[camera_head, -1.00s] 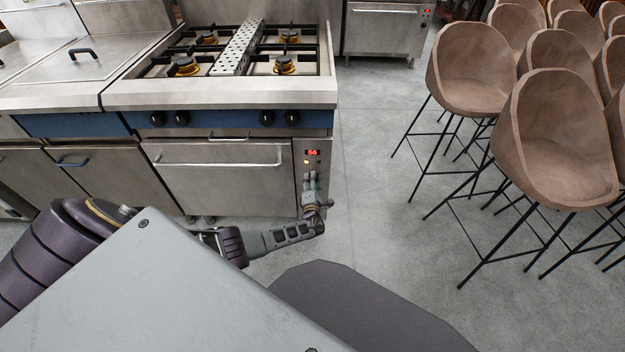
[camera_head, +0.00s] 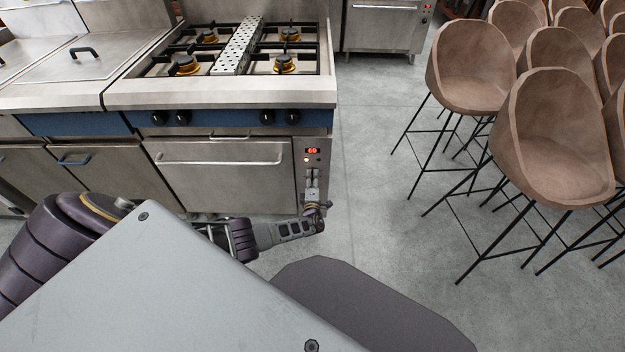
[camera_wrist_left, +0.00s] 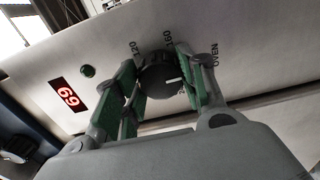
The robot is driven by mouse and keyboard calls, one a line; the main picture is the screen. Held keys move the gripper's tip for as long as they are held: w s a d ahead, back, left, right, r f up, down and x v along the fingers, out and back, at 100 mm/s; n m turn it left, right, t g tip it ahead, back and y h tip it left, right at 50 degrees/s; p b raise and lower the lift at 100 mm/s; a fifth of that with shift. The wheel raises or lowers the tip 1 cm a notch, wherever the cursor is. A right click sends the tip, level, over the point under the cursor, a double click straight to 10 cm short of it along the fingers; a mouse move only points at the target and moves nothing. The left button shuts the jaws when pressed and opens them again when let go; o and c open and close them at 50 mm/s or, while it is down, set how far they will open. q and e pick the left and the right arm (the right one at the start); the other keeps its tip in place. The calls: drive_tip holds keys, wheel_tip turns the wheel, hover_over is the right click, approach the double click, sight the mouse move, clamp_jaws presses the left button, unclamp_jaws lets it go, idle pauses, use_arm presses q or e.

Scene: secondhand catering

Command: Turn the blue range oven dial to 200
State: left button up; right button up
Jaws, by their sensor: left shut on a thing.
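The blue range (camera_head: 235,92) has an oven control panel (camera_head: 312,145) at the right of its oven door. My left gripper (camera_head: 313,176) is at the lower part of this panel and hides the dial in the head view. In the left wrist view the black oven dial (camera_wrist_left: 157,78) sits between the green-padded fingers of my left gripper (camera_wrist_left: 160,70), which is shut on it. The labels 120, 160 and OVEN show around the dial; another number is partly hidden. A white mark on the dial points near that hidden number. The red display (camera_wrist_left: 66,95) reads 69.
The oven door (camera_head: 220,165) is closed, with a bar handle. Several black burner knobs (camera_head: 267,117) line the blue strip above. Several brown stools (camera_head: 555,140) stand at the right. Bare grey floor (camera_head: 385,190) lies between them and the range.

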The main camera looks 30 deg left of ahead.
use_arm(q)
drive_tip(key=o, duration=1)
drive_tip(key=shift+o, duration=0.2)
drive_tip(key=shift+s+d, duration=0.1)
drive_tip(key=shift+s, duration=0.1)
drive_tip(key=v, duration=1.1)
drive_tip(key=shift+s, duration=0.3)
drive_tip(key=shift+n, duration=0.3)
